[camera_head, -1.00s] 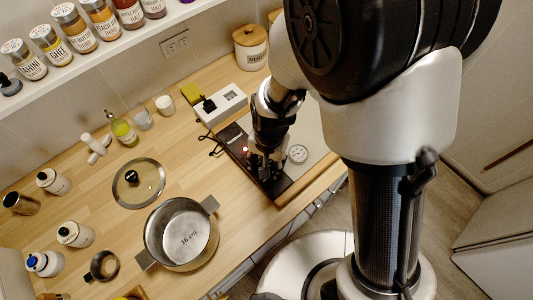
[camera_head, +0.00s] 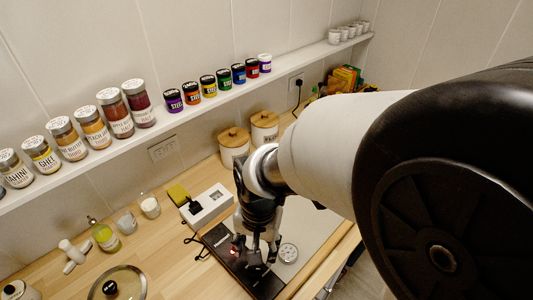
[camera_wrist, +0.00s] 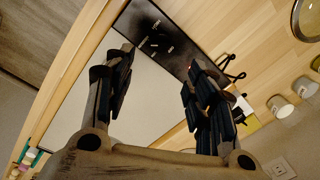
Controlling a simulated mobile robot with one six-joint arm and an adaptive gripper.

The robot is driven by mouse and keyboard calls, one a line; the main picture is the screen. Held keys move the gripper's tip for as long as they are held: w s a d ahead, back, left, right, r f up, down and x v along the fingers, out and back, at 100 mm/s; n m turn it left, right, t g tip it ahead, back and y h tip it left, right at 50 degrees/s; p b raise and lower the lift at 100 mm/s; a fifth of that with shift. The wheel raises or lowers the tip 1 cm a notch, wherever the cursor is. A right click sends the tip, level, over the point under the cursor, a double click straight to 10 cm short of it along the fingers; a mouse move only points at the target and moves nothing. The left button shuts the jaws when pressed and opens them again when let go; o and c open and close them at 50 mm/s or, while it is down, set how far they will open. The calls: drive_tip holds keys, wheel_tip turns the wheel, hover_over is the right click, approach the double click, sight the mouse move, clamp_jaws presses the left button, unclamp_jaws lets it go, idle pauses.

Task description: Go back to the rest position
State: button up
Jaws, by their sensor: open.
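My gripper (camera_head: 256,252) points down over the black and light-grey flat appliance on the wooden counter, near its dark strip. In the wrist view my gripper (camera_wrist: 158,95) shows its two dark fingers spread wide apart with nothing between them. The appliance's grey surface (camera_wrist: 125,105) and its dark strip (camera_wrist: 160,42) with small light marks lie beyond the fingers. My arm crosses the right half of the head view and hides part of the counter.
A white box (camera_head: 207,205) with a yellow sponge-like item stands left of my gripper. Wooden-lidded canisters (camera_head: 234,145) stand behind it. A glass lid (camera_head: 118,284), cups (camera_head: 150,206) and a bottle (camera_head: 104,235) are at left. A jar-lined shelf (camera_head: 180,112) runs above the counter.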

drive_tip(key=s+d+r+t+b, duration=0.1)
drive_tip(key=s+d+r, duration=0.2)
drive_tip(key=d, duration=0.3)
drive_tip(key=s+d+r+n+t+b, duration=0.1)
drive_tip(key=s+d+r+t, duration=0.1)
drive_tip(key=d, duration=0.5)
drive_tip(key=s+d+r+n+t+b, duration=0.1)
drive_tip(key=s+d+r, duration=0.3)
drive_tip(key=d+r, duration=0.2)
drive_tip(key=shift+s+d+r+h+b, duration=0.15)
drive_tip(key=shift+d+r+h+b, duration=0.15)
drive_tip(key=shift+h+b, duration=0.1)
